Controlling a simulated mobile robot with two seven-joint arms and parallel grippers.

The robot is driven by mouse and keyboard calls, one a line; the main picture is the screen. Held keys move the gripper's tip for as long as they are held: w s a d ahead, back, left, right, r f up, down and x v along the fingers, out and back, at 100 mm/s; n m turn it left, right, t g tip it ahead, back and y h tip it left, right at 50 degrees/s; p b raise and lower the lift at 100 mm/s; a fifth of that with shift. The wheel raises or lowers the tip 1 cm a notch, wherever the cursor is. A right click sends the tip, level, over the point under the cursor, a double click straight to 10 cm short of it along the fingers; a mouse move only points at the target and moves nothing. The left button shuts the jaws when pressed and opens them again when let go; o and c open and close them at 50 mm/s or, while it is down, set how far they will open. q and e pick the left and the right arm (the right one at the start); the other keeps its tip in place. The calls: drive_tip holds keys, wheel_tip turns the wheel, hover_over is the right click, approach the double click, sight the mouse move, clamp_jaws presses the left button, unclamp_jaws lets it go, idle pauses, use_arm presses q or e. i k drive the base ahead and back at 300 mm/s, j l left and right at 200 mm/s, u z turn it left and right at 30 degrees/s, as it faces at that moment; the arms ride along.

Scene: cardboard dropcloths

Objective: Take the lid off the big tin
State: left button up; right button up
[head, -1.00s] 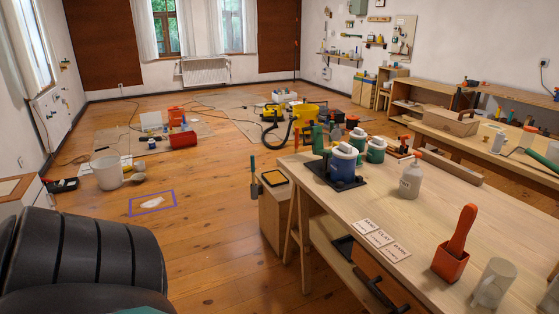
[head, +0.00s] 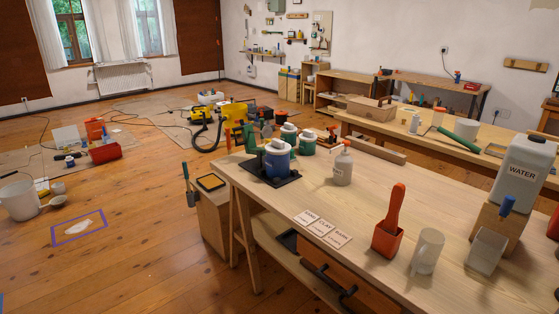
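A blue tin with a white lid (head: 277,164) stands upright on a dark mat (head: 259,174) near the workbench's left end. It looks larger than the two green tins with pale lids, one behind it (head: 288,136) and one to its right (head: 307,146). The blue tin's lid is seated on top, with a dark part on it too small to make out. Neither of my grippers is in view.
The wooden workbench (head: 330,200) holds a spray bottle (head: 342,168), label cards (head: 322,229), an orange holder (head: 387,242), a mug (head: 426,252) and a water container (head: 523,172). A small cabinet (head: 212,208) stands beside its left end. The floor at front left is mostly clear.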

sight(277, 146)
drive_tip(key=i+j, duration=1.25)
drive_tip(key=i, duration=0.2)
